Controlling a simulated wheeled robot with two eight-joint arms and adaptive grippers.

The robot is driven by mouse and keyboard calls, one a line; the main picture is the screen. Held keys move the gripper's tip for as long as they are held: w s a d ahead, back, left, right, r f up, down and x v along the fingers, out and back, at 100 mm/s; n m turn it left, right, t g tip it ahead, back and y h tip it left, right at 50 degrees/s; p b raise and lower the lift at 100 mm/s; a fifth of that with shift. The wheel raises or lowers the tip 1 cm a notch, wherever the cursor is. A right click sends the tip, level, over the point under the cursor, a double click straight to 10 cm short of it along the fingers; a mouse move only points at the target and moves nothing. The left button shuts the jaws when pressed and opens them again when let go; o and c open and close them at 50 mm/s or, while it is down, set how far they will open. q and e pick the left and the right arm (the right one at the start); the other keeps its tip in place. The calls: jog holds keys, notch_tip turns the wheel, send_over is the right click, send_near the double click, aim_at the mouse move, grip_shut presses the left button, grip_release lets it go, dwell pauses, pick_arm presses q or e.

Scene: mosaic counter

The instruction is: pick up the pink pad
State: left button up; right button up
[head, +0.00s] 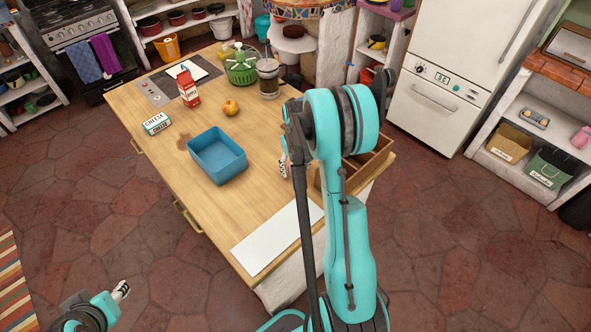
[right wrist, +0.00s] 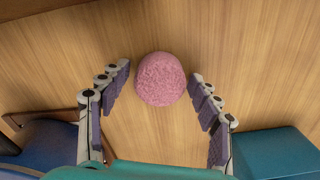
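The pink pad (right wrist: 161,80) is a round, fuzzy pink piece lying on the wooden counter in the right wrist view. My right gripper (right wrist: 160,72) is open, with one finger on each side of the pad and a gap visible on both sides. In the head view my right arm hides the pad, and only a bit of the right gripper (head: 284,166) shows beside the arm over the counter. My left gripper (head: 122,290) is at the lower left of the head view, away from the counter; its fingers are too small to read.
On the counter (head: 205,220) stand a blue bin (head: 217,156), a cheese box (head: 157,124), a red carton (head: 188,88), an orange fruit (head: 230,108), a green basket (head: 241,68) and a glass press (head: 268,77). A wooden compartment tray (head: 371,164) and a white board (head: 276,240) flank my arm.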

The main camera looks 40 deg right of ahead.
aim_at(295, 167)
jog(key=c, duration=0.6)
jog(key=shift+o, duration=0.2)
jog(key=shift+r, duration=0.15)
jog(key=shift+r, duration=0.25)
jog(key=r, duration=0.2)
jog(key=r+p, duration=0.1)
jog(key=r, duration=0.1)
jog(key=shift+s+a, duration=0.15)
jog(key=shift+a, duration=0.05)
jog(key=s+a+r+p, duration=0.2)
jog(key=s+a+r, duration=0.4)
jog(key=s+a, duration=0.2)
jog(key=shift+r, duration=0.15)
